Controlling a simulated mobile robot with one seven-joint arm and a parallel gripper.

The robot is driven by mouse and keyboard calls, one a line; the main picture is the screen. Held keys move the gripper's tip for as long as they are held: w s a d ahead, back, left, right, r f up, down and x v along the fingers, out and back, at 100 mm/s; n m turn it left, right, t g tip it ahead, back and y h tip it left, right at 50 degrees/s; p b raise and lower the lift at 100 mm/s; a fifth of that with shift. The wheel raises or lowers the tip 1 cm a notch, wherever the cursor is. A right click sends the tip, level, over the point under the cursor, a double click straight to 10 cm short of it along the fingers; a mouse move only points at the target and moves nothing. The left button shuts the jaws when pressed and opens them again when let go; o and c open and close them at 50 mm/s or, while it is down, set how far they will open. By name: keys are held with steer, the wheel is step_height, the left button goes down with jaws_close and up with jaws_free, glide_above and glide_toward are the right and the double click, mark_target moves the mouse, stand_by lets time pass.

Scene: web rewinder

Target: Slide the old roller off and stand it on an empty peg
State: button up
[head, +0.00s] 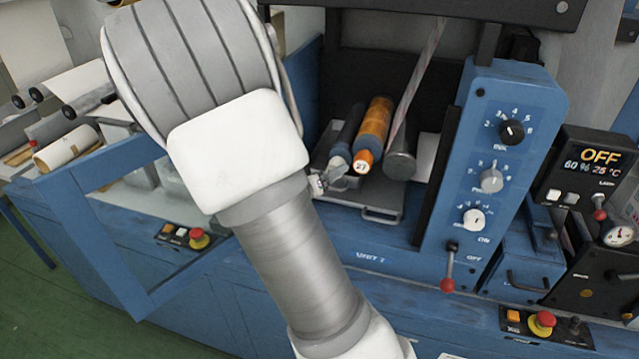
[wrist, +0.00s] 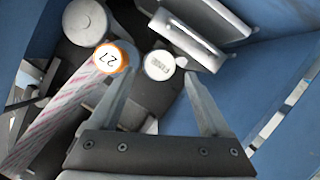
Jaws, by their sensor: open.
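An orange roller (head: 375,120) lies in the open bay of the blue machine. Its end, marked 27, faces out, and it also shows in the wrist view (wrist: 112,58). Beside it on the left is a dark roller (head: 347,133), whose pale round end carries print in the wrist view (wrist: 160,65). My gripper (head: 332,174) is at the near end of the dark roller. In the wrist view my gripper (wrist: 157,76) is open, its fingers on either side of that pale end. I cannot tell whether they touch it. I cannot make out an empty peg.
A grey cylinder (head: 401,165) sits right of the orange roller, with a striped web (head: 416,85) running up beside it. A tray with a handle (head: 382,214) lies below the rollers. A blue door frame (head: 130,290) stands open at left; a control panel (head: 510,165) borders the right.

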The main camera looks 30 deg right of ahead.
mark_target(332, 169)
steer(key=shift+b+x, duration=0.9)
steer(key=shift+x, duration=2.1)
steer(key=shift+r, duration=0.1)
jaws_close()
steer(key=s+a+p, duration=0.8)
steer(key=s+a, duration=0.2)
steer(key=a, duration=0.1)
steer(key=shift+a, duration=0.1)
steer(key=shift+o, duration=1.5)
jaws_free()
